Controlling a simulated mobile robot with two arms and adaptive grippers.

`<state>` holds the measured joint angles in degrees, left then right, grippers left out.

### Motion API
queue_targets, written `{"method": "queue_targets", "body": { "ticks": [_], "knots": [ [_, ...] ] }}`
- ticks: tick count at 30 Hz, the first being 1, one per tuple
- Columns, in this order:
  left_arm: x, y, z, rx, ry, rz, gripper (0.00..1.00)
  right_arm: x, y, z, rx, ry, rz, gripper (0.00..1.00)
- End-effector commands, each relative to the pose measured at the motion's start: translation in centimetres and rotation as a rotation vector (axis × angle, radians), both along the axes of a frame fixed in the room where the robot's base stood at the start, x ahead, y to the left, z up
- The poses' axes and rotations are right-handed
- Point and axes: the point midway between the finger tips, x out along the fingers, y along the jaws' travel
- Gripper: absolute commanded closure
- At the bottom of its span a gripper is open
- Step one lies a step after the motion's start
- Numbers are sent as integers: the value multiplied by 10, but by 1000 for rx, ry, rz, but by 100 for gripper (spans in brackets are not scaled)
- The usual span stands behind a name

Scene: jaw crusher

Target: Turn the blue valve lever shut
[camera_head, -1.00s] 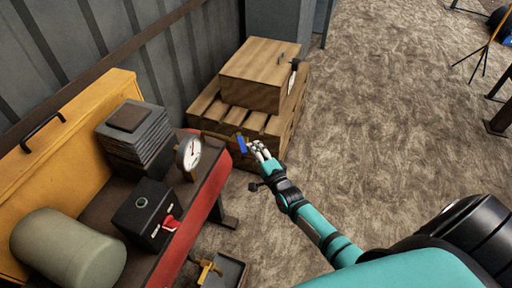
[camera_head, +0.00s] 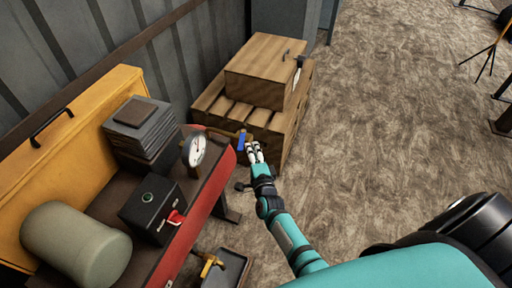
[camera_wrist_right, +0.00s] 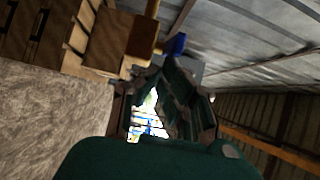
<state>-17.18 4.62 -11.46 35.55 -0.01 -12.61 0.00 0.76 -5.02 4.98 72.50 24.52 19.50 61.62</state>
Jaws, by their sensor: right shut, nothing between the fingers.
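The blue valve lever (camera_head: 242,141) hangs at the end of a thin pipe beyond the red-edged bench, in front of the wooden crates. My right gripper (camera_head: 254,148) is shut and empty, just to the right of the lever. The gap between fingers and lever is small, and I cannot tell if they touch. In the right wrist view the blue lever (camera_wrist_right: 175,45) shows just past the fingertips (camera_wrist_right: 157,66), beside a yellow brass pipe (camera_wrist_right: 152,9). My left gripper is not in view.
The bench holds a round gauge (camera_head: 195,150), a black box with a red switch (camera_head: 152,208), stacked grey plates (camera_head: 142,125) and a green-grey tank (camera_head: 76,242). Wooden crates (camera_head: 262,72) stand behind the lever.

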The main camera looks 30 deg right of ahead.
Motion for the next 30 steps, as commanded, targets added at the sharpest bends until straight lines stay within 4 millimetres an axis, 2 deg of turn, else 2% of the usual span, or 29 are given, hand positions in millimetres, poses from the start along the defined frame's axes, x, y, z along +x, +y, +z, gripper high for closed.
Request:
{"method": "queue_targets", "body": {
  "ticks": [12, 30],
  "knots": [
    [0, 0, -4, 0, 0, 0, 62, 3, 19, 0, 1, 0, 3, 100],
    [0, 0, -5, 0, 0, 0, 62, 5, 23, 0, 0, 0, 5, 100]
  ]
}}
